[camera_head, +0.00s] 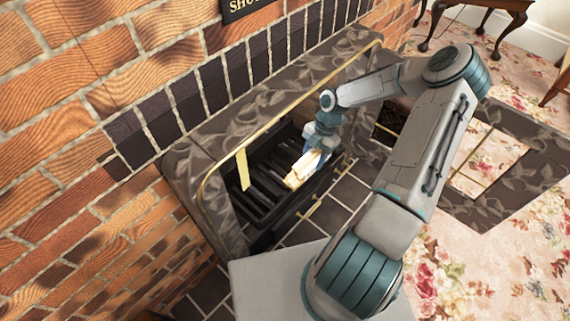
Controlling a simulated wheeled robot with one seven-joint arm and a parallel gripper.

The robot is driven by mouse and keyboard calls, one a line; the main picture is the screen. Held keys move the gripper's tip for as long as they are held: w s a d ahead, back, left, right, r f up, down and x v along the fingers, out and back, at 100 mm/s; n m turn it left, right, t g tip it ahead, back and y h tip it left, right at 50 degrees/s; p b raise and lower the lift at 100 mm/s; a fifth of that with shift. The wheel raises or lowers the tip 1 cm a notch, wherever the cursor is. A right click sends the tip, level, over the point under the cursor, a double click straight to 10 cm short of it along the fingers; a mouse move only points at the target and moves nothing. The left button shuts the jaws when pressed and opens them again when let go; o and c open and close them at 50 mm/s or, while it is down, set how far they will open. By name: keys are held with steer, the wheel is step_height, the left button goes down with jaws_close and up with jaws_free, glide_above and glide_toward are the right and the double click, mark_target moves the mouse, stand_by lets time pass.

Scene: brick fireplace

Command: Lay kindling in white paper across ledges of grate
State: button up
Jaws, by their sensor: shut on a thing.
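My gripper (313,153) points down into the fireplace opening and is shut on a pale, cream-white bundle, the kindling in white paper (297,175). The bundle slants down and left from the gripper over the right part of the black grate (262,197). I cannot tell whether it touches the grate's bars or hangs just above them. The gripper and wrist hide its upper right end. The grate's dark parallel bars are bare left of the bundle.
A pale yellow upright strip (242,168) stands at the grate's back left. A patterned stone surround (190,160) with gold trim frames the opening. Dark hearth tiles (345,195) lie in front. A brick wall (60,130) rises at left; floral carpet (510,255) lies right.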

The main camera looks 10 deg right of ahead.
steer(key=shift+w+a+f+b, duration=0.9)
steer(key=shift+a+f, duration=0.45)
steer(key=shift+f, duration=0.25)
steer(key=shift+w+a+f+b, duration=0.85)
steer(key=shift+a+f+b, duration=0.15)
steer(key=shift+a+f, duration=0.5)
steer(key=shift+w+a+f+b, duration=0.9)
steer(key=shift+a+f, duration=0.35)
steer(key=shift+f, duration=0.45)
steer(key=shift+f, duration=0.1)
steer(key=shift+f, duration=0.15)
steer(key=o, duration=1.1)
steer(key=shift+s, duration=0.1)
